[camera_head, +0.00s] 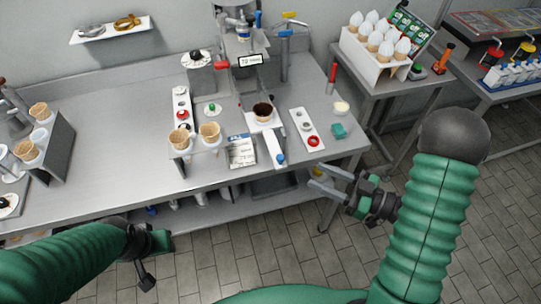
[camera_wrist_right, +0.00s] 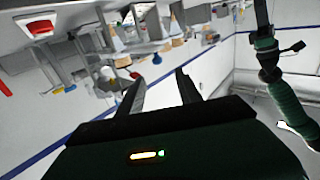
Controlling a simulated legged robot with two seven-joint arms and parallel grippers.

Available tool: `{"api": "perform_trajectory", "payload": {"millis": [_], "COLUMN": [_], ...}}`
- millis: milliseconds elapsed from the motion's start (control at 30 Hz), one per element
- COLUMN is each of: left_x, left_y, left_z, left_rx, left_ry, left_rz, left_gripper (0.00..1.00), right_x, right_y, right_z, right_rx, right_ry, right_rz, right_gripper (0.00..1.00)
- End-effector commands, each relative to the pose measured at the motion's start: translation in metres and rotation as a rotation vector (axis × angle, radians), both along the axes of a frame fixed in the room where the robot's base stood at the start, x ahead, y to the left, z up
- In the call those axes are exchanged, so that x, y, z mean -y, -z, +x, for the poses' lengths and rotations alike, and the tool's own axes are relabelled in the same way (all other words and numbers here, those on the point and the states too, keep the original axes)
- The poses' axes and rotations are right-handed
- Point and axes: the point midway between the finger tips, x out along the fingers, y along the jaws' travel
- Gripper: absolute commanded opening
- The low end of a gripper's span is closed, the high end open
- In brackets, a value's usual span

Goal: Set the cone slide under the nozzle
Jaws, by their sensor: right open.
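The cone slide (camera_head: 270,143) looks like a white bar with a blue knob (camera_head: 281,158) at its near end, on the steel counter. A cone or cup with a dark top (camera_head: 263,111) stands at its far end. The nozzle (camera_head: 243,36) appears to be on the machine behind, above a display; the cup stands in front of it. My right gripper (camera_head: 320,176) is open and empty, off the counter's front edge, right of and nearer than the blue knob. Its open fingers show in the right wrist view (camera_wrist_right: 158,77). My left gripper (camera_head: 150,248) hangs in front of the counter; its finger opening is unclear.
A cone rack (camera_head: 372,62) stands on the right table. Floor in front is clear.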

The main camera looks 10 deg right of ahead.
Motion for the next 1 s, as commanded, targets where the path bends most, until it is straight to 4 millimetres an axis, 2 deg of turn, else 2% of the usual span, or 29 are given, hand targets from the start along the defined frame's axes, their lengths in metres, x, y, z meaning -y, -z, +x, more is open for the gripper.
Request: {"api": "perform_trajectory", "payload": {"millis": [167, 400, 600, 733, 1000], "left_x": [0.000, 0.000, 0.000, 0.000, 0.000], "left_y": [-0.006, -0.013, -0.018, -0.019, -0.018], "left_z": [0.000, 0.000, 0.000, 0.000, 0.000], "left_rx": [0.000, 0.000, 0.000, 0.000, 0.000], "left_ry": [-0.001, 0.001, 0.001, 0.000, 0.000], "left_rz": [0.000, 0.000, 0.000, 0.000, 0.000], "left_gripper": [0.36, 0.36, 0.36, 0.36, 0.36], "right_x": [-0.023, -0.067, -0.101, -0.111, -0.109], "right_y": [0.000, 0.000, 0.000, 0.001, 0.001], "right_z": [0.027, 0.070, 0.099, 0.107, 0.110], "right_rx": [-0.001, 0.000, -0.001, -0.001, -0.001], "right_ry": [-0.005, -0.003, -0.002, 0.001, 0.003], "right_rz": [0.005, 0.006, 0.001, 0.000, 0.004], "right_gripper": [0.42, 0.42, 0.42, 0.42, 0.42]}}
